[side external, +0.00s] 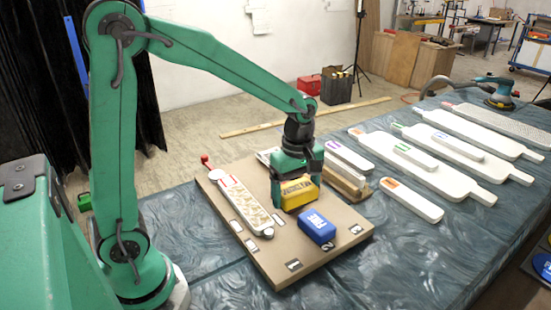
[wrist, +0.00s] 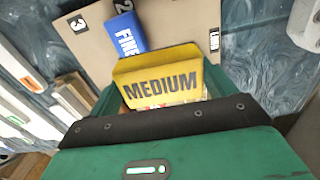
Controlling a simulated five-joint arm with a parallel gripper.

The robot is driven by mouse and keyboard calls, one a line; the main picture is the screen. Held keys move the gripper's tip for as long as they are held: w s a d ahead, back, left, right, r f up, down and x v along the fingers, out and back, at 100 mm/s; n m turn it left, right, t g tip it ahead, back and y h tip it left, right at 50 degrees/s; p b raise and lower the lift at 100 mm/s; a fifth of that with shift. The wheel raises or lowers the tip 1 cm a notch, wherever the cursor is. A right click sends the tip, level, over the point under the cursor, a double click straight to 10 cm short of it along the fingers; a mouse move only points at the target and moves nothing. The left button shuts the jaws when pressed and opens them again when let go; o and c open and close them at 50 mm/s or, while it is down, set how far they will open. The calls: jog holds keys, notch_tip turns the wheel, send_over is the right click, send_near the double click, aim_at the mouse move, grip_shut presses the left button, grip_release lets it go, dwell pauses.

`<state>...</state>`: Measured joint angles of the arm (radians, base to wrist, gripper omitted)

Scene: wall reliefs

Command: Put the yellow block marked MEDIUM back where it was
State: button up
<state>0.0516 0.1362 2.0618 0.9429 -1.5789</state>
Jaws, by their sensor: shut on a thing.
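The yellow block marked MEDIUM (side external: 299,194) is between the jaws of my gripper (side external: 296,184), over the brown board. It also shows in the wrist view (wrist: 160,80), with its black lettering facing the camera. My gripper is shut on it. I cannot tell whether its underside touches the board. The blue block marked FINE (side external: 317,228) sits on the board just in front of the yellow block, near the label 2 (side external: 327,247). The brown board (side external: 262,268) lies on the table and carries labels 1 (side external: 293,265) and 3 (side external: 356,229) along its front edge.
A long patterned piece (side external: 244,205) with a red knob lies on the board's left side, beside small labels. Wooden strips (side external: 346,180) stand close right of my gripper. Several white paddle-shaped boards (side external: 411,200) cover the table's right. A sander (side external: 497,92) is at the back.

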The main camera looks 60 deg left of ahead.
jog(key=w+d, duration=0.8)
jog(key=d, duration=0.4)
jog(key=shift+n, duration=0.3)
jog(key=shift+a, duration=0.15)
send_over(343, 217)
notch_tip(343, 217, down, 7)
jog(key=shift+a, duration=0.15)
jog(key=shift+f, duration=2)
jog(key=shift+f, duration=0.1)
jog(key=o, duration=0.7)
jog(key=shift+c, duration=0.2)
